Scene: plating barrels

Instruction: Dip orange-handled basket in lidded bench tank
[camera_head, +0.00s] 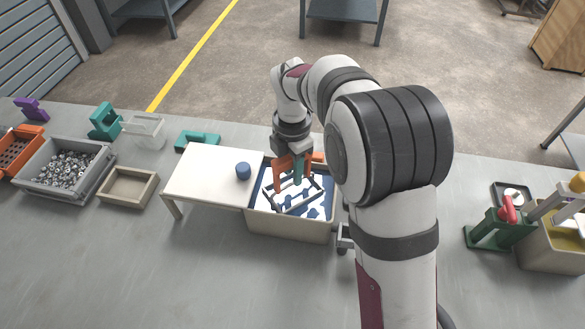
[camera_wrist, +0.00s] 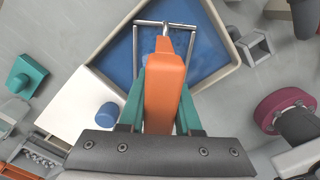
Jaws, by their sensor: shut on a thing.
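The beige bench tank (camera_head: 290,231) holds blue liquid, also visible in the wrist view (camera_wrist: 190,62). Its white lid (camera_head: 205,178) with a blue knob (camera_head: 243,171) sits to the left, leaving the tank open; a leg props its outer end. My gripper (camera_head: 297,172) is shut on the orange handle (camera_wrist: 165,88), with teal fingers on either side. The basket's grey wire frame (camera_head: 297,198) hangs below, within the tank's opening. In the wrist view its front bar (camera_wrist: 165,23) shows over the blue liquid. I cannot tell how deep the frame sits.
On the left stand a grey bin of small metal parts (camera_head: 68,167), an empty beige tray (camera_head: 128,186) and teal blocks (camera_head: 104,121). On the right are a green stand with a red handle (camera_head: 505,212) and another beige tank (camera_head: 555,252). The front bench is clear.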

